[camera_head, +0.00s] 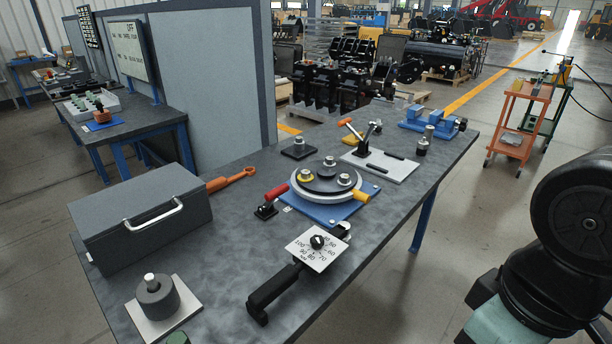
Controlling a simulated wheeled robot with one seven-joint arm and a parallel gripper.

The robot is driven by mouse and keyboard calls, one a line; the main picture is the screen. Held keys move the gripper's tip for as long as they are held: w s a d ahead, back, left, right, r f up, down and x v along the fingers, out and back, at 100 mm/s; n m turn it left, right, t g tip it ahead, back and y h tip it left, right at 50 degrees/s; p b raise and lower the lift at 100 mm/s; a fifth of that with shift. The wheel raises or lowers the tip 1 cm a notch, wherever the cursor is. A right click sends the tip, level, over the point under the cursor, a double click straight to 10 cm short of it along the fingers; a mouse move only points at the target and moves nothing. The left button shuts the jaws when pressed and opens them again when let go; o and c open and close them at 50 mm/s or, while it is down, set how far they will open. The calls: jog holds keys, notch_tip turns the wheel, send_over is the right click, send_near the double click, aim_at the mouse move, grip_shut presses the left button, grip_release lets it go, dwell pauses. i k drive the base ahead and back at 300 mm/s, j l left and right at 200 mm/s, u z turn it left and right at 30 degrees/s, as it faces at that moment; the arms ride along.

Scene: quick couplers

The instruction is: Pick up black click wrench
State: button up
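What looks like the black click wrench (275,291) lies near the front edge of the grey table. It has a thick black bar with a bent near end. Its far end meets a white square dial plate (309,261) with numbers and a black knob. I cannot tell whether the bar is fixed to the plate or only touches it. Part of my arm, black with a pale green section, shows at the right edge, apart from the table. My gripper is not in view.
A grey box (140,226) with a handle and an orange wrench (232,180) are to the left. A round fixture on a blue plate (324,214) stands behind the dial. A weight on a metal plate (188,318) is at front left.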

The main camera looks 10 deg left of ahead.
aim_at(338, 239)
jog(key=i+l, duration=0.3)
jog(key=i, duration=0.15)
jog(key=i+l+u, duration=0.15)
jog(key=u, duration=0.2)
jog(key=i+l+u, duration=0.15)
jog(key=u, duration=0.25)
jog(key=i+l+u, duration=0.1)
jog(key=u, duration=0.25)
jog(key=l+u, duration=0.1)
jog(key=u, duration=0.75)
jog(key=j+z, duration=0.15)
jog(key=z, duration=0.25)
jog(key=i+j+z, duration=0.1)
jog(key=z, duration=0.35)
jog(key=j+z, duration=0.25)
jog(key=z, duration=0.15)
